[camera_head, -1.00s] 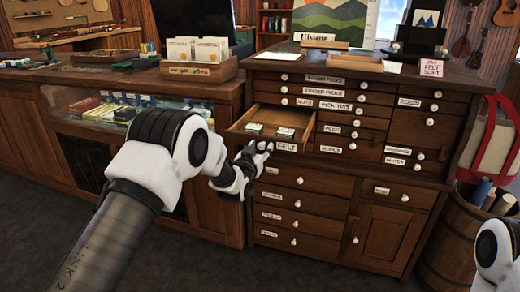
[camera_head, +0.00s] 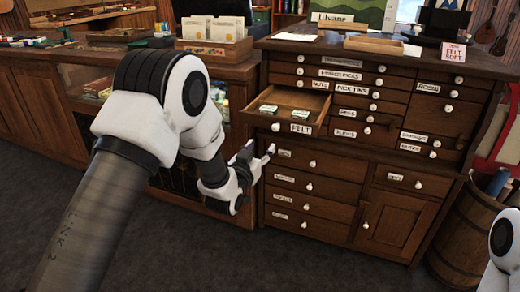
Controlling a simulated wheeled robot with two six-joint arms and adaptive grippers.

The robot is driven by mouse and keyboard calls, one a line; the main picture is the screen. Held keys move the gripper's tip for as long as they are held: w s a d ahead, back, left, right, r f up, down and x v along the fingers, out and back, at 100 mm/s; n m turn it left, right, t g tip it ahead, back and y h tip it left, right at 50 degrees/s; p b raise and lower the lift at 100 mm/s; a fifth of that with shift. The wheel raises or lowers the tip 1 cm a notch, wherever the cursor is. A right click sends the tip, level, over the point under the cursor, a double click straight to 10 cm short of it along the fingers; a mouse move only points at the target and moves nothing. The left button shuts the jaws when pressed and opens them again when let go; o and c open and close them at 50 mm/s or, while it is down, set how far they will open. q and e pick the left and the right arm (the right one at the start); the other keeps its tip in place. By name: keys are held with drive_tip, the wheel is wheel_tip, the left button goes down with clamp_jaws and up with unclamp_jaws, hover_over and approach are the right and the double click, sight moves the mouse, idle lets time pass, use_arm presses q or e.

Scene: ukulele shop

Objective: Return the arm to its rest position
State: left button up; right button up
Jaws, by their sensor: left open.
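My left arm comes in from the lower left, and its gripper (camera_head: 258,156) is open and empty. The gripper is in front of the cabinet, below and left of the pulled-out drawer labelled FELT (camera_head: 300,128). I see a gap between the fingertips and the drawer's front knob. The drawer stands open and holds small dark and pale packets (camera_head: 268,109). Only a white and black piece of my right arm shows at the lower right edge; its gripper is out of view.
The dark wooden cabinet (camera_head: 345,215) has several other drawers and a door, all shut. A glass-fronted counter (camera_head: 35,95) runs along the left. A wooden barrel (camera_head: 470,235) with rolls stands at the right. The grey floor (camera_head: 270,265) in front is clear.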

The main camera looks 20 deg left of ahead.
idle(0.3)
use_arm(q)
drive_tip(key=s+f+g, duration=0.3)
drive_tip(key=s+f, duration=0.4)
drive_tip(key=f, duration=0.3)
drive_tip(key=s+a+f+g, duration=0.1)
drive_tip(key=s+f+g, duration=0.2)
drive_tip(key=s+f, duration=0.55)
drive_tip(key=s+f+g, duration=0.4)
drive_tip(key=s+f, duration=0.2)
drive_tip(key=f, duration=0.6)
drive_tip(key=s+f+g, duration=0.2)
drive_tip(key=s+g, duration=0.2)
drive_tip(key=s, duration=0.7)
drive_tip(key=s+f+g, duration=0.2)
drive_tip(key=s+g, duration=0.2)
drive_tip(key=s, duration=0.8)
wheel_tip(320, 180, up, 15)
drive_tip(key=p, duration=1.5)
drive_tip(key=shift+w+n+y, duration=0.15)
drive_tip(key=shift+n+y, duration=0.15)
drive_tip(key=shift+n, duration=0.1)
